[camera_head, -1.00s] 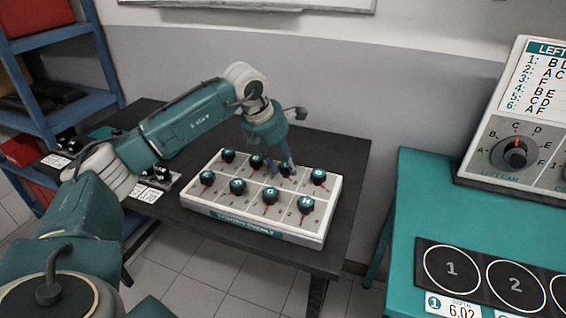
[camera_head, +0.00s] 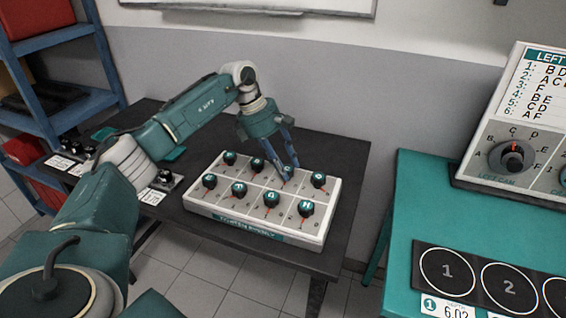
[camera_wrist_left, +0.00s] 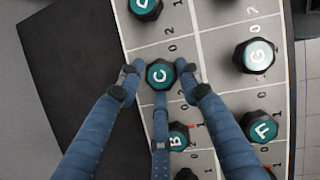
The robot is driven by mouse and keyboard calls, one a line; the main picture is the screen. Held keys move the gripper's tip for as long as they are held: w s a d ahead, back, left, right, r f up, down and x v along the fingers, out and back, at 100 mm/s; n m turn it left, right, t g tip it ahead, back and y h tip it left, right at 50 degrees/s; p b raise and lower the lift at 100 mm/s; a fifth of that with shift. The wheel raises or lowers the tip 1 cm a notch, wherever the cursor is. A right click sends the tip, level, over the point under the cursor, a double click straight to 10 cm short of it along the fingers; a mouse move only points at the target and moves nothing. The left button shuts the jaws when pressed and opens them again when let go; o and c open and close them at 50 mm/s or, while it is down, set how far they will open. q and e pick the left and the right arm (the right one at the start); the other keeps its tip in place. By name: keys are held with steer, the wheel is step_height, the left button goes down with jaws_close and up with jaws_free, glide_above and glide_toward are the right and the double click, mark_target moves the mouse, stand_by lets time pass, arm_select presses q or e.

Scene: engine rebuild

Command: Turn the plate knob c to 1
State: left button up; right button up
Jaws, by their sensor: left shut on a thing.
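The plate knob C is a dark round knob with a teal top, in the back row of the white panel; it shows in the left wrist view (camera_wrist_left: 160,74) and in the head view (camera_head: 287,170). My left gripper (camera_head: 287,166) reaches down onto it. In the left wrist view the blue fingers of my left gripper (camera_wrist_left: 160,86) are shut around knob C, two from the sides and one from below. The letter C reads turned sideways there. The red pointer of knob C is hidden. My right gripper is not in view.
The white panel (camera_head: 262,238) stands on a dark table (camera_head: 340,165). Neighbouring knobs B (camera_wrist_left: 178,137), G (camera_wrist_left: 255,56) and F (camera_wrist_left: 262,128) are close to my fingers. A teal table (camera_head: 400,215) with a LEFT CAM dial box (camera_head: 470,165) is at right.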

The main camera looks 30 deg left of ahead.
arm_select(q)
steer(key=shift+w+d+r+m, duration=0.15)
steer(key=shift+d+m, duration=0.15)
steer(key=shift+m, duration=0.3)
steer(key=o, duration=0.8)
steer(key=shift+c, duration=0.2)
steer(key=o, duration=0.3)
steer(key=shift+d+g, duration=0.15)
steer(key=shift+g, duration=0.15)
steer(key=shift+a+r, duration=0.1)
steer(key=shift+a, duration=0.1)
steer(key=v, duration=1.1)
steer(key=shift+r, duration=0.4)
